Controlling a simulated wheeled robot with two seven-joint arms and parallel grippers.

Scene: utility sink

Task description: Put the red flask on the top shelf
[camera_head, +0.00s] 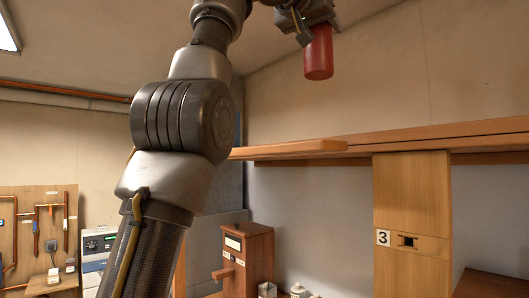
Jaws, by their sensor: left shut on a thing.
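The red flask (318,55) is in the head view at the top, right of centre. My left gripper (306,22) is shut on it and holds it up in the air, hanging roughly upright. The upper part of the flask is hidden by the gripper. The wooden top shelf (440,135) runs along the wall at the right, lower in the picture than the flask. Its top surface is barely seen from this low angle. My right gripper is not in view.
A wooden cabinet marked 3 (411,205) stands under the shelf. A wooden box (248,255) and small white containers (298,290) are below at the centre. A tool board (38,235) hangs at the far left. The wall above the shelf is clear.

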